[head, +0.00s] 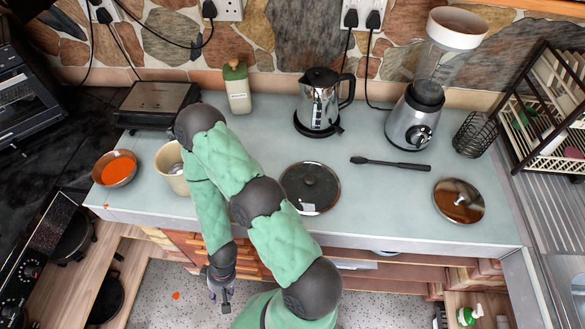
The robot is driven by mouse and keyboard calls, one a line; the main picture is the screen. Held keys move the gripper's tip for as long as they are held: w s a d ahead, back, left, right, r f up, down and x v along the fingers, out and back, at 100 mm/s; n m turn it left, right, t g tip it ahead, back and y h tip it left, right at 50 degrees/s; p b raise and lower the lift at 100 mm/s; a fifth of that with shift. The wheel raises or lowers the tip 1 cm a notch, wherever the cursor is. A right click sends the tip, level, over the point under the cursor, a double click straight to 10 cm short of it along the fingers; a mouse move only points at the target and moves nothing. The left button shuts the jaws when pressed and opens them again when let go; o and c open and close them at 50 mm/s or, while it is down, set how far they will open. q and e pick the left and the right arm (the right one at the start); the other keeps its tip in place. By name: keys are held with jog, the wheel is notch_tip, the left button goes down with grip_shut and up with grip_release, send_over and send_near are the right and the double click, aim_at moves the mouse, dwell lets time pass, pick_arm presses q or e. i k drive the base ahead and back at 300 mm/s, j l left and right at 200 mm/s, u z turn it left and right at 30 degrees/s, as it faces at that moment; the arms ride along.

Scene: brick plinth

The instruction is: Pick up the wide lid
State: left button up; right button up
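Two round lids lie flat on the pale blue-grey worktop. The dark lid (296,183) with a small knob is near the middle, partly edged by my arm on its left, and looks slightly the wider. The shiny brown-reflecting lid (447,207) with a metal knob lies to the right. My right gripper (221,303) hangs in front of the worktop's front edge, low and left of the dark lid and apart from both lids. It is small here, and I cannot tell how far its fingers are parted. My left gripper is not in view.
An orange-filled bowl (116,168) and a cream pot (170,172) stand at left. A kettle (319,101), blender (416,112) and bottle (237,90) stand behind. A black utensil (390,163) lies between the lids. A wire holder (472,134) and dish rack (548,115) are at right.

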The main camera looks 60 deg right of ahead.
aim_at(313, 188)
jog(key=z, duration=2.3)
